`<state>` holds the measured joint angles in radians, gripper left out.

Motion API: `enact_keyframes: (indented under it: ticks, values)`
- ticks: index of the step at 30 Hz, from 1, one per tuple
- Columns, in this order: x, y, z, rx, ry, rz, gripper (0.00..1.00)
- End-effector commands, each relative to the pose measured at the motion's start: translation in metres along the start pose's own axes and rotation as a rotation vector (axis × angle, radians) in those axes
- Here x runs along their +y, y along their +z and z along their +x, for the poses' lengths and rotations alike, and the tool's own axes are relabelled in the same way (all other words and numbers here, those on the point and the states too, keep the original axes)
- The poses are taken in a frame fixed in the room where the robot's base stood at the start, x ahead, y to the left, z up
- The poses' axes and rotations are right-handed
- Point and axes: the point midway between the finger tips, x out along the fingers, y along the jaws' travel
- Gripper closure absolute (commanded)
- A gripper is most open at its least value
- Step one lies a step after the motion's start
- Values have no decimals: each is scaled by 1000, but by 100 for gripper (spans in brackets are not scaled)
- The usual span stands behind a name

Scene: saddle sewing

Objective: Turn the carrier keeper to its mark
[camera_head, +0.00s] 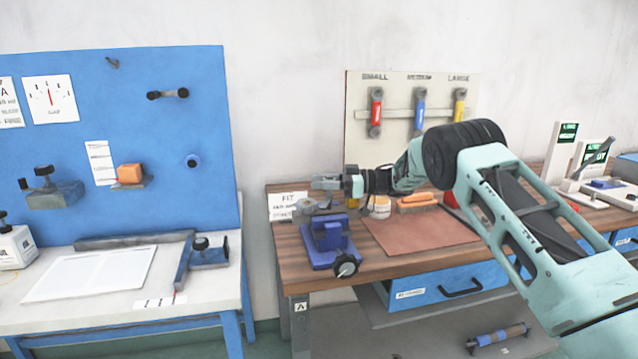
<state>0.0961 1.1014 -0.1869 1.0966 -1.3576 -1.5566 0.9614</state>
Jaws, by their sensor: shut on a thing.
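My gripper (325,182) is at the end of my arm, which reaches left across the wooden bench. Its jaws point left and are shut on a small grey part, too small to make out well. Beneath the jaws is a grey rounded piece (309,205), in front of a white card that begins "FIT". A blue fixture (331,243) with a dark round hand knob (345,266) stands on the bench's left end, below my gripper. I cannot tell for sure which part is the carrier keeper, and no mark is readable at this size.
A brown mat (420,234), a white pot (380,207) and an orange-brown brush (417,203) lie right of the fixture. Behind stands a board (411,100) with red, blue and yellow tools. A white table (70,315) and blue panel (90,220) are at left.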

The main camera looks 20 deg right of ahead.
Motion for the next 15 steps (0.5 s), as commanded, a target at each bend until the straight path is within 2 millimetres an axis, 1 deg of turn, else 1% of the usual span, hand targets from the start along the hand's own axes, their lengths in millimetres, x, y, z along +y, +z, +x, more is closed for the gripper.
enact_keyframes:
  ticks: [7,8,9,10,15]
  values:
    - [0,-1,0,2,1,-2,100]
    - [0,-1,0,2,1,-2,59]
    - [0,-1,0,2,1,-2,48]
    - [0,-1,0,2,1,-1,43]
    - [0,-1,0,1,1,-1,43]
